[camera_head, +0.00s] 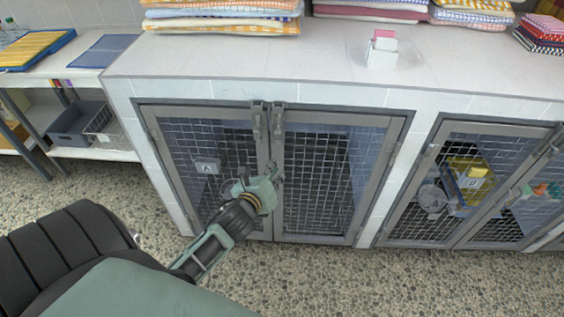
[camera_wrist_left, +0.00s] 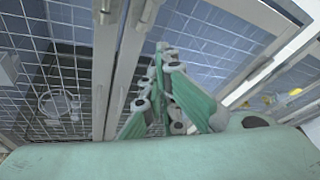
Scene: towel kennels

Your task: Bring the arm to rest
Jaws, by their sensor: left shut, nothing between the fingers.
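My left gripper (camera_head: 272,172) is shut and empty. It is in front of the closed double mesh doors of the near kennel, by the middle posts where the left door (camera_head: 212,165) and the right door (camera_head: 325,180) meet. In the left wrist view the fingers (camera_wrist_left: 160,55) come together in front of the mesh and metal frames. I cannot tell whether they touch the door. The latch (camera_head: 268,120) at the top of the middle posts is above the gripper. My right gripper is not in view.
A white counter (camera_head: 220,65) runs above the kennels, with stacks of folded towels (camera_head: 222,20) and a small pink and white block (camera_head: 382,50). A second kennel (camera_head: 425,215) at the right holds a yellow item (camera_head: 468,172). A shelf with a grey bin (camera_head: 75,122) stands left. The pebbled floor (camera_head: 350,280) is clear.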

